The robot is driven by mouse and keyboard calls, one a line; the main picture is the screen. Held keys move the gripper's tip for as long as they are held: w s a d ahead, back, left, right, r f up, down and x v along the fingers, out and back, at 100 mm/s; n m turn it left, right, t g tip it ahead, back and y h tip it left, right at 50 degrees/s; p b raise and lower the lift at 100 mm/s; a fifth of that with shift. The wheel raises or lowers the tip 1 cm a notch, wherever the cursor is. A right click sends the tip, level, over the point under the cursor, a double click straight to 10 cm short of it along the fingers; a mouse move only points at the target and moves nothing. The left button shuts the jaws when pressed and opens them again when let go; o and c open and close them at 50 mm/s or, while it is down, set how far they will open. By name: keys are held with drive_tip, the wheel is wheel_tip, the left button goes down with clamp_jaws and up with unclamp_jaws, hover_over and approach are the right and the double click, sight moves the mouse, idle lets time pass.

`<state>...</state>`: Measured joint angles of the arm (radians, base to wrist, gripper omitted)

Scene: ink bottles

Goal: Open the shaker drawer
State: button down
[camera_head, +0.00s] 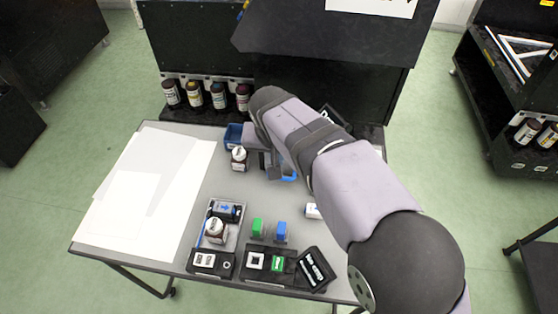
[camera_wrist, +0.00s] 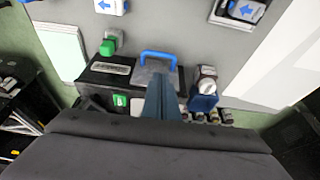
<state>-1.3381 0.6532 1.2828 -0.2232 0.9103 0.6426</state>
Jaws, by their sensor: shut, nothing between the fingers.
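The shaker is a black box (camera_wrist: 105,72) with a pale label, seen in the wrist view; in the head view my arm covers most of it. A blue U-shaped handle (camera_wrist: 158,54) sticks out from a grey drawer part beside the box. The handle also shows in the head view (camera_head: 289,177), just left of my forearm. My gripper (camera_wrist: 160,82) is shut and empty, its fingertips close to the handle in the picture. Whether they touch it, and how far the drawer stands out, I cannot tell.
A white-capped bottle (camera_head: 239,159) stands by a blue holder (camera_head: 233,135), near the handle. Another bottle (camera_head: 215,230) sits in a tray at the front, near green (camera_head: 257,228) and blue blocks (camera_head: 281,231). White sheets (camera_head: 150,190) cover the table's left side.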

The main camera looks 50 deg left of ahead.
drive_tip(key=p+x, duration=0.1)
drive_tip(key=x, duration=0.8)
drive_tip(key=shift+f, duration=0.1)
drive_tip(key=s+d+b, duration=0.3)
drive_tip(key=s+d, duration=0.4)
idle(0.5)
drive_tip(key=shift+s+d+r+p, duration=0.1)
drive_tip(key=shift+r+p, duration=0.2)
drive_tip(key=shift+r, duration=0.35)
drive_tip(key=p+v, duration=0.4)
drive_tip(key=v, duration=0.4)
drive_tip(key=shift+d+r+p, duration=0.15)
drive_tip(key=shift+r+p, duration=0.1)
drive_tip(key=shift+p, duration=0.05)
drive_tip(key=shift+r, duration=0.1)
